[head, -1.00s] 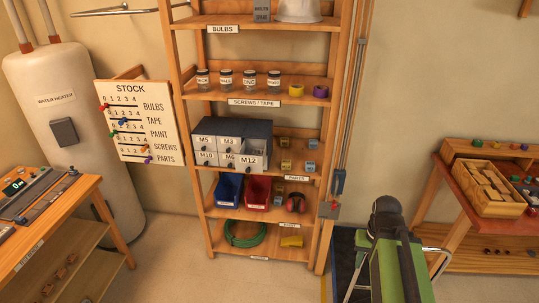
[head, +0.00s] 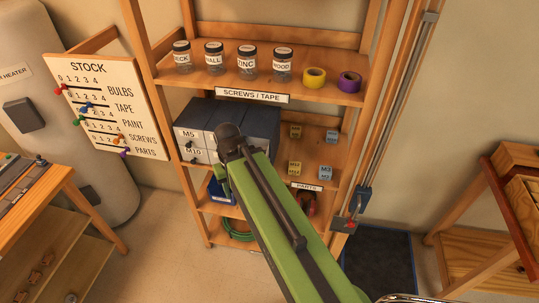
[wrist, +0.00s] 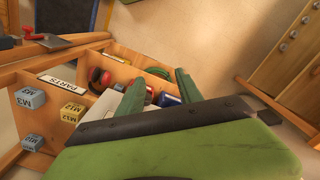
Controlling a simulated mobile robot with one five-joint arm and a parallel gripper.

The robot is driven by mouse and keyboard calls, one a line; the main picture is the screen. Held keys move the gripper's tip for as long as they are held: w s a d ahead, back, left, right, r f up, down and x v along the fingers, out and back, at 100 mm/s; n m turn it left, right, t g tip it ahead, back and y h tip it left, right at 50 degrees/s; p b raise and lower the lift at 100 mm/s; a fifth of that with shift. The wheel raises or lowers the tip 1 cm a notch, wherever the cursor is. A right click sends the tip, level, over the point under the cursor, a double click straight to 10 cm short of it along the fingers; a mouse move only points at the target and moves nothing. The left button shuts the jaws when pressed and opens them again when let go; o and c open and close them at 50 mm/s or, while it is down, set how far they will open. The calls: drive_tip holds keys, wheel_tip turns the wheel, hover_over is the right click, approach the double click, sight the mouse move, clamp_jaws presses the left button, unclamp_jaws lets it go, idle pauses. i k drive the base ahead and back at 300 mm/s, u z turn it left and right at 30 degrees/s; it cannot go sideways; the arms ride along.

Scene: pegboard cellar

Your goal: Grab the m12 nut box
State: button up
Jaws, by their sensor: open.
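Two small yellow boxes stand on the parts shelf, right of the drawer unit, in the head view: a front one (head: 294,168) and a rear one (head: 295,131). In the wrist view two yellow boxes show at the left, an upper one (wrist: 72,112) and a lower one (wrist: 68,139); their labels seem to read M12. My gripper (wrist: 160,88) is open and empty, with its fingers to the right of these boxes. In the head view my green arm crosses in front of the drawer unit and hides its right-hand drawers; the fingertips are not clear there.
Blue boxes (head: 325,172) stand beside the yellow ones. The grey drawer unit (head: 262,120) is left of them. Jars and tape rolls (head: 314,77) fill the shelf above. A shelf upright (head: 372,130) and vertical rail bound the right side. Earmuffs (wrist: 97,76) sit below the boxes.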

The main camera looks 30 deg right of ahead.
sight(294, 167)
drive_tip(key=u, duration=0.55)
drive_tip(key=i, duration=0.6)
drive_tip(key=z, duration=0.1)
drive_tip(key=k, duration=0.85)
drive_tip(key=u, duration=0.2)
drive_tip(key=i, duration=0.9)
drive_tip(key=z, duration=0.05)
